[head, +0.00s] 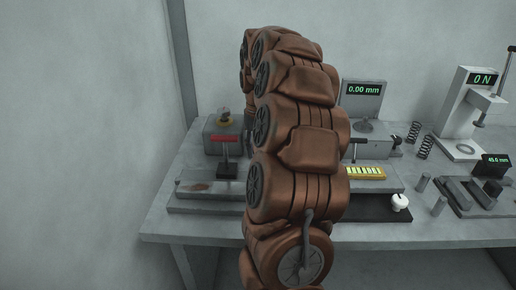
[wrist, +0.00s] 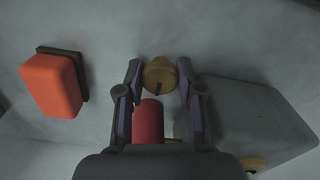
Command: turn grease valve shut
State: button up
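In the wrist view a brass-yellow round knob (wrist: 160,74) with a dark pointer mark appears between my fingertips; it looks like the grease valve, though no label shows. My gripper (wrist: 160,82) has its two dark fingers spread, one on each side of the knob. Whether either finger touches the knob, I cannot tell. A red cylinder (wrist: 148,120) sits just below the knob in the picture, also between the fingers. In the head view my gripper and this knob are hidden behind my copper-coloured arm.
An orange block on a dark plate (wrist: 52,82) is to the left in the wrist view, a grey box (wrist: 255,120) to the right. On the bench (head: 170,222) stand a left fixture with a red display (head: 224,138), a gauge screen (head: 363,90) and a force stand (head: 464,105).

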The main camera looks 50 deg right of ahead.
jog(key=o, duration=0.5)
jog(key=shift+c, duration=0.2)
jog(key=shift+r, duration=0.1)
notch_tip(320, 180, up, 12)
dwell(0.5)
dwell(0.6)
